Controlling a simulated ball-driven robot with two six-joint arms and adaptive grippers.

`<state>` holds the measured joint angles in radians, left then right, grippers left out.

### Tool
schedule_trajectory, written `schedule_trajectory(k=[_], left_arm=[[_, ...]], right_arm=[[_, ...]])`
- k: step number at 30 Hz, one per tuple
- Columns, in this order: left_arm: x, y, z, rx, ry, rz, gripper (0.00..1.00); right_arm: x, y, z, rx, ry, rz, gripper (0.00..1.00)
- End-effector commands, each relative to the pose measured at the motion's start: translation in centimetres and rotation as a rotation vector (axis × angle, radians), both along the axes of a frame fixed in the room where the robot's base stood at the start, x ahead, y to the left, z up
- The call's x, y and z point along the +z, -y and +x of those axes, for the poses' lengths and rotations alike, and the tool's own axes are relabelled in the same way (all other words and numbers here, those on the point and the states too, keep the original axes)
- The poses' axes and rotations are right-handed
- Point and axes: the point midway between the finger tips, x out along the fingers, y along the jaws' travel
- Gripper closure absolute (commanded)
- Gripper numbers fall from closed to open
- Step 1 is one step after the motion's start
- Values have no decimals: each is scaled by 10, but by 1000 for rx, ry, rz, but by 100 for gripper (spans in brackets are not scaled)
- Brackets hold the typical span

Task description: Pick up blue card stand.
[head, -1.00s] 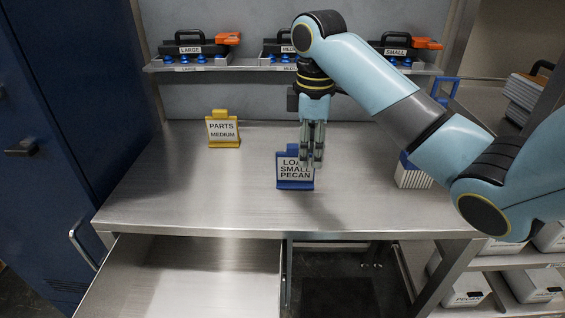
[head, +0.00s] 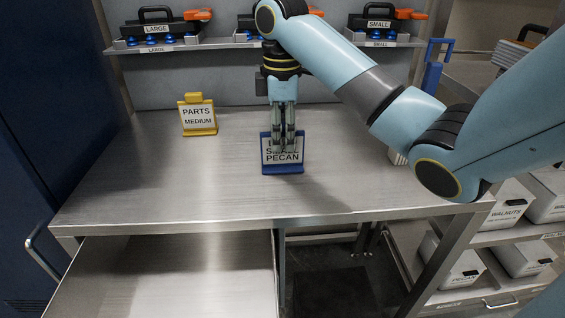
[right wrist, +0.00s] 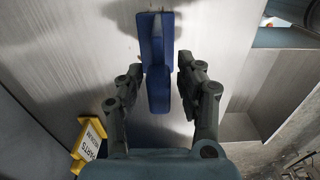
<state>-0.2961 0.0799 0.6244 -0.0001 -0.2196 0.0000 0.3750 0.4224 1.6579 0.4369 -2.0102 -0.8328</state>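The blue card stand (head: 283,169) stands upright on the metal table, its white card partly hidden by my right gripper; "PECAN" is readable. My right gripper (head: 284,144) points straight down at the stand's top, its fingers overlapping the upper card. In the right wrist view, the blue stand (right wrist: 157,62) is seen from above between the two spread fingers of the right gripper (right wrist: 161,68). A gap shows on the right finger's side; the left finger is very close, and I cannot tell if it touches. My left gripper is not in view.
A yellow card stand (head: 198,118) reading "PARTS MEDIUM" stands left on the table (head: 150,185). An open drawer (head: 165,275) juts out below the front edge. Black cases with orange tools sit on the back shelf (head: 165,46). The table's left and front are clear.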

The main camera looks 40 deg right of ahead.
Motion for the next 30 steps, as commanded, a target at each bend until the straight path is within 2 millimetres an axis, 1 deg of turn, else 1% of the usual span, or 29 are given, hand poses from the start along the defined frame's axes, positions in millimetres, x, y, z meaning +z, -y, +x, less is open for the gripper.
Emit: schedule_trajectory(k=[1, 3, 6, 9, 14, 17, 21, 23, 30], left_arm=[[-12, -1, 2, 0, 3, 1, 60], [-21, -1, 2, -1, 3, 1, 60], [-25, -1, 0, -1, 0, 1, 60], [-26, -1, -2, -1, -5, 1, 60], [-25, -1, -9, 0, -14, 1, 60], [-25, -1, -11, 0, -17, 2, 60], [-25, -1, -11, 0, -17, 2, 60], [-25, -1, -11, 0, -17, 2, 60], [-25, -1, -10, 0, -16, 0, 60]], right_arm=[[-13, 0, 0, 0, -1, 0, 63], [-24, 0, -1, 0, -4, 0, 63], [-38, 0, -1, -1, -4, 1, 63], [-42, 0, 0, 0, -1, 0, 63], [-40, 0, 0, 0, -1, 1, 63], [-40, 0, 0, 0, -1, 1, 75], [-40, 0, 0, 0, -1, 1, 94], [-40, 0, 0, 0, -1, 1, 100], [-40, 0, 0, 0, 0, 0, 100]])
